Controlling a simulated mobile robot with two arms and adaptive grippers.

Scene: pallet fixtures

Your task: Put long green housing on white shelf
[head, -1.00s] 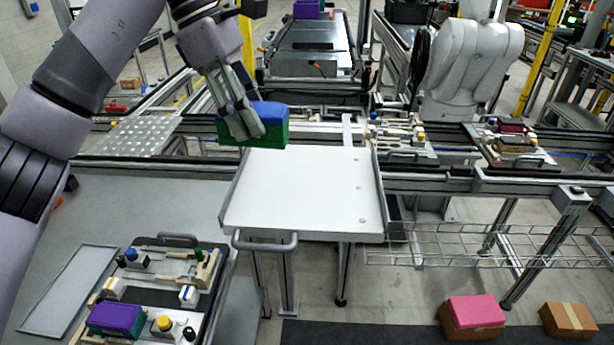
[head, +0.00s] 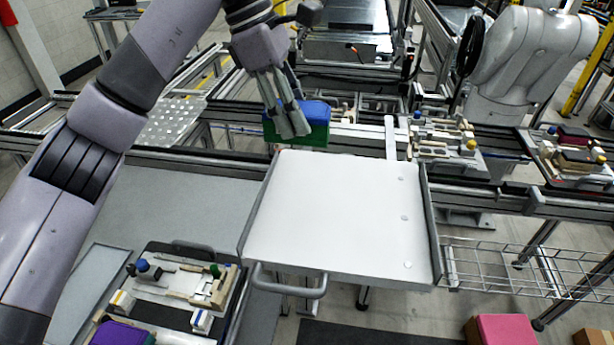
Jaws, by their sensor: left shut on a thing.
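The long green housing (head: 315,133) has a green body and a blue top. My left gripper (head: 292,128) is shut on it, with the fingers covering part of its near side. The housing is at the back edge of the white shelf (head: 340,215), toward its left corner. I cannot tell whether it touches the shelf or hangs just above or behind it. The white shelf is flat and bare, with low side walls and a front handle. My right gripper is not in view.
A pallet fixture (head: 165,312) with a purple housing (head: 122,334) lies on the grey table at lower left. More fixtures (head: 440,142) stand on the rail to the right. A wire basket (head: 495,270) is right of the shelf. A pink-topped box (head: 503,329) is on the floor.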

